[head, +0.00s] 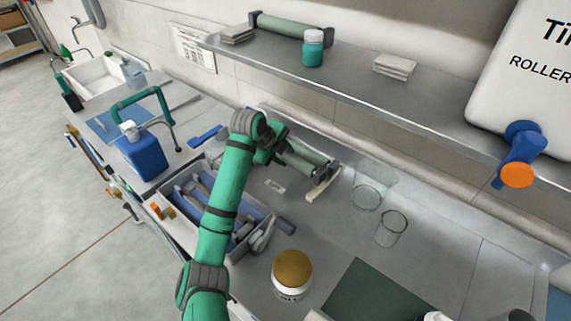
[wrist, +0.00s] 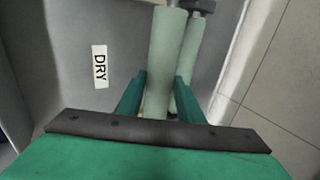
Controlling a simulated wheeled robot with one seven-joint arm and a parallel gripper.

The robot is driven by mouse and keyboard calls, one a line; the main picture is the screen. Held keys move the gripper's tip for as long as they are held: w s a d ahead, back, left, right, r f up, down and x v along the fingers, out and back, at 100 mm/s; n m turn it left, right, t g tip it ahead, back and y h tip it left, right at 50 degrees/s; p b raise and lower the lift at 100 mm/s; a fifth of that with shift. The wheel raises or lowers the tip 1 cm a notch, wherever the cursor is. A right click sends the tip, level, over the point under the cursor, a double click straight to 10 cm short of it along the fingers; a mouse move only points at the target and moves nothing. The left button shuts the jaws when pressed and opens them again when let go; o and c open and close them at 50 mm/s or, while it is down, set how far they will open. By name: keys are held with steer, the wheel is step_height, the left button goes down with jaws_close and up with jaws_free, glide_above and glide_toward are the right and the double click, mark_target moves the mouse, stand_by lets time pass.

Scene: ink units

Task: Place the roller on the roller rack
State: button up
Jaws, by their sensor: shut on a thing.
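My gripper (wrist: 160,78) is shut on a pale green roller (wrist: 165,50), with one finger on each side of it. A second pale green roller (wrist: 192,55) lies close beside it on the right in the wrist view; I cannot tell whether they touch. In the head view my gripper (head: 277,153) is near the back wall, and the rollers (head: 306,160) extend right from it. A cream end piece (head: 323,184), apparently part of the roller rack, stands at their right end. My arm and gripper hide the rack's left part.
A "DRY" label (head: 275,186) lies in front of the rack. A shelf (head: 350,85) overhangs behind, bearing another roller (head: 292,27) between dark blocks. Glass beakers (head: 391,229) stand right of the rack. A tool-filled tray (head: 262,215) and a gold-lidded jar (head: 292,270) are nearer.

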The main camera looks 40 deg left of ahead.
steer(key=shift+f, duration=2.05)
steer(key=o, duration=1.3)
steer(key=shift+f, duration=0.1)
steer(key=v, duration=1.2)
steer(key=shift+a, duration=0.1)
